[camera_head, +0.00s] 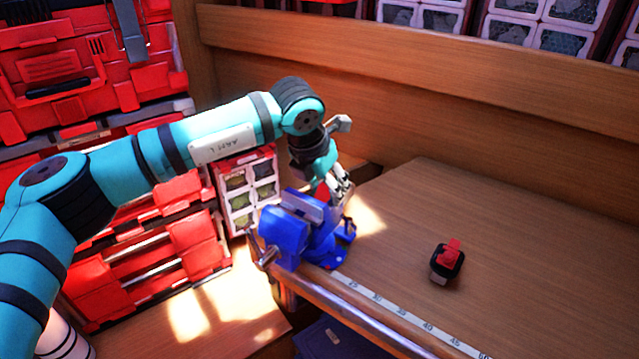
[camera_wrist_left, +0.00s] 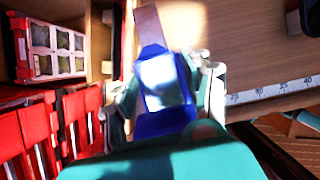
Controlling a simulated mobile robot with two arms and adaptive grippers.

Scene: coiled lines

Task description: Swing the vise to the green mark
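The blue vise (camera_head: 288,236) is mounted at the left front corner of the wooden workbench (camera_head: 480,250). Its steel jaw piece and a side handle show. My left gripper (camera_head: 340,186) is at the vise's far upper side, pointing down. In the left wrist view the vise (camera_wrist_left: 163,92) lies between the two spread fingers of the left gripper (camera_wrist_left: 165,92). Whether the fingers touch it, I cannot tell. I see no green mark in either view; the arm and vise hide part of the bench. My right gripper is not in view.
A measuring tape strip (camera_head: 400,314) runs along the bench's front edge. A small black and red object (camera_head: 447,262) lies on the bench. Red toolboxes (camera_head: 90,70) and a rack of small bins (camera_head: 249,190) stand at left. A wooden back board (camera_head: 420,85) bounds the bench; its right part is clear.

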